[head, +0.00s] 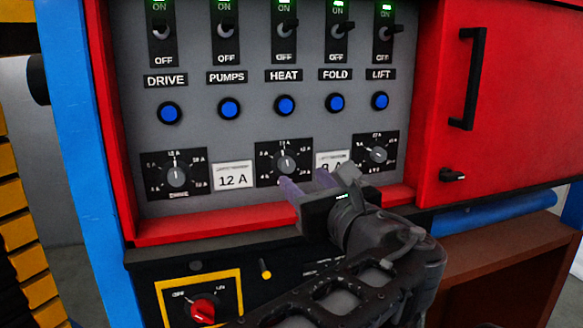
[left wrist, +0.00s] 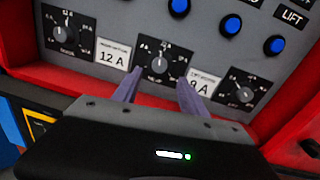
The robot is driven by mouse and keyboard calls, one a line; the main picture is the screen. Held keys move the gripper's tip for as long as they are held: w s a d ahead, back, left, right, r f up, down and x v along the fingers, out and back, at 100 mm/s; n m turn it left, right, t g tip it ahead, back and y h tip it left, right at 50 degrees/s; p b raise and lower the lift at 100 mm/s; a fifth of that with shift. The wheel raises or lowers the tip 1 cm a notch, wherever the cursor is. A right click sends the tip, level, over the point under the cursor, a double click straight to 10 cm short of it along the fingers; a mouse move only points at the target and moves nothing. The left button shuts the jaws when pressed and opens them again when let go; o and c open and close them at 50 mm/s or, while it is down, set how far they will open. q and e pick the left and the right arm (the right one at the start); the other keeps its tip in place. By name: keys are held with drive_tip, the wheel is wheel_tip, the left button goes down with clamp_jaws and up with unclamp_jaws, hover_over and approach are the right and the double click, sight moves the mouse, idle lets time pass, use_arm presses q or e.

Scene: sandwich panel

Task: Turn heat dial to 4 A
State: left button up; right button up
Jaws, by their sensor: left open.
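The middle dial (head: 286,163), a grey knob on a black square scale plate below the HEAT label (head: 284,75), has its white mark pointing roughly straight up. Its lower caption is partly covered by my gripper in the head view, and the scale numbers are too small to read surely. My left gripper (head: 302,177) is open and empty, just below and in front of this dial. In the left wrist view its two purple fingers (left wrist: 158,80) point toward the dial (left wrist: 158,65), one to each side and below it. Contact is not visible. My right gripper is out of view.
The DRIVE dial (head: 177,176) is at left, with a 12 A card (head: 232,176) beside it. Another dial (head: 377,154) is at right. A second card (left wrist: 200,84) is partly behind my gripper. A red ledge (head: 215,224) runs below; switches and blue buttons are above.

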sight(289, 167)
use_arm(q)
drive_tip(key=p+x, duration=0.2)
drive_tip(key=x, duration=0.5)
drive_tip(key=shift+c, duration=0.2)
drive_tip(key=shift+s, duration=0.1)
clamp_jaws()
